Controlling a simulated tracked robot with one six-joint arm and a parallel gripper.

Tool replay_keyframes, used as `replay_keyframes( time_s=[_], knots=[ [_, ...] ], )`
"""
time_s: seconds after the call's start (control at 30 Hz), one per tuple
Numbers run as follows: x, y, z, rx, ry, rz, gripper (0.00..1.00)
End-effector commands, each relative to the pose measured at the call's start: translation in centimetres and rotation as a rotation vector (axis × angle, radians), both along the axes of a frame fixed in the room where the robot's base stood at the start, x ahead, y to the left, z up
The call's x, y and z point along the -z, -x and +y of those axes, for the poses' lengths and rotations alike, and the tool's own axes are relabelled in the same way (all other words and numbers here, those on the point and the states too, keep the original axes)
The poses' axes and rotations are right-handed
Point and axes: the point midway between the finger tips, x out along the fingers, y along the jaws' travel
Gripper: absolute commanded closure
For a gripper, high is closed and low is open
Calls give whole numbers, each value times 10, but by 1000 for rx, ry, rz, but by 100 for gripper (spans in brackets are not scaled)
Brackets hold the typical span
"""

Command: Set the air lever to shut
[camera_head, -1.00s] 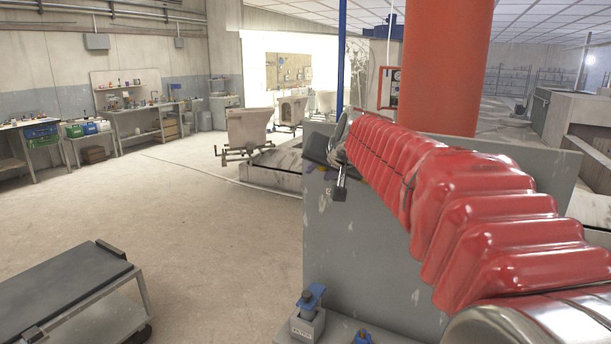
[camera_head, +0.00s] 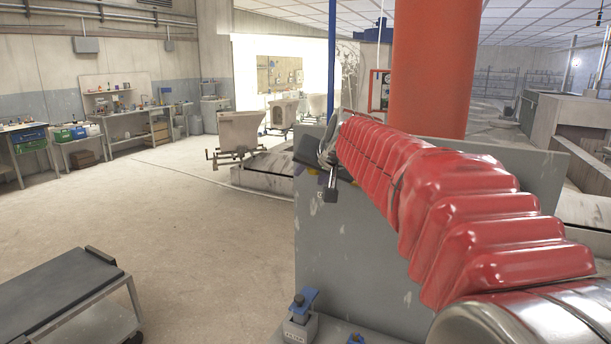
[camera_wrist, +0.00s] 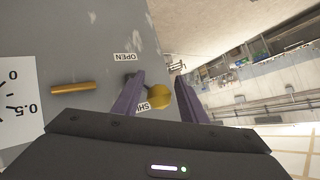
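The lever's shaft is mostly hidden behind the left finger. In the head view my gripper is small and dark at the panel's left edge, and its state is unclear there.
A brass bar (camera_wrist: 72,87) and a white gauge (camera_wrist: 16,108) are on the panel, left of my gripper. In the head view a grey cart (camera_head: 60,295) stands at lower left and a blue-topped device (camera_head: 301,315) at the panel's foot. The floor between is clear.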

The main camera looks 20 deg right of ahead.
Motion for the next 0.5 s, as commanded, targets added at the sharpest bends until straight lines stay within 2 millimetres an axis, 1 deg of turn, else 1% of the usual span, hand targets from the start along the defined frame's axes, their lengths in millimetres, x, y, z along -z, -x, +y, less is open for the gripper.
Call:
replay_keyframes(
  time_s=[0.03,0.37,0.5],
  knots=[
    [-18,-1,-9,15,21,-41,52],
    [-20,0,-8,14,23,-43,52],
    [-24,5,-8,14,22,-44,52]
  ],
)
